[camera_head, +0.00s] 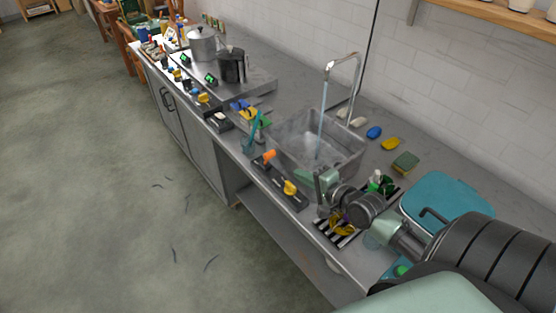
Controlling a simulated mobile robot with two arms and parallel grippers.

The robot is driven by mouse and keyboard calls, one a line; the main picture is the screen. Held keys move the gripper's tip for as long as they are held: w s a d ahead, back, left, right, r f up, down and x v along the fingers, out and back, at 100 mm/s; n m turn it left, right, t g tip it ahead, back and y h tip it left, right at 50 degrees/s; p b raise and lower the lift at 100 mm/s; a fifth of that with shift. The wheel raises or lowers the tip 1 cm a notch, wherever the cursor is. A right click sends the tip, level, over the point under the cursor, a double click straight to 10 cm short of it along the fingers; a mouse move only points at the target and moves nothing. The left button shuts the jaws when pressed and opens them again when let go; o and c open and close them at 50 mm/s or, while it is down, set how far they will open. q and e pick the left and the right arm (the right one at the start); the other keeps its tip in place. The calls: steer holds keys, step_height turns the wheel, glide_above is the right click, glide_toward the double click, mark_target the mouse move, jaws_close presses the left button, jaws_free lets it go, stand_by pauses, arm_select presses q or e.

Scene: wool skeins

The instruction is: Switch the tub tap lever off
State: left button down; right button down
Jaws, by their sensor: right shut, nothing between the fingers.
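A metal tub (350,163) is set in the steel counter. A tall curved tap (357,75) stands behind it, and a stream of water (321,125) falls from its spout into the tub. On the counter's front strip are an orange lever (265,157) and a yellow lever (290,187) on dark plates. I cannot tell which one is the tub tap lever. My right gripper (318,184) is shut and empty, over the tub's front right corner, just right of the yellow lever. Contact with the lever cannot be made out. My left gripper is not in view.
A teal tub lid or tray (448,200), a green bottle (381,184) and a striped rack (335,231) lie near my right arm. A sponge (405,162) and soaps (390,144) lie behind. More levers and a pot (202,45) are farther left. The floor is mostly clear.

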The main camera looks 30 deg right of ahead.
mark_target(267, 159)
steer(key=x, duration=0.4)
steer(key=p+x, duration=0.1)
steer(key=x, duration=0.2)
steer(key=r+x, duration=0.1)
steer(key=x, duration=0.3)
steer(key=shift+w, duration=0.5)
steer(key=shift+f, duration=0.1)
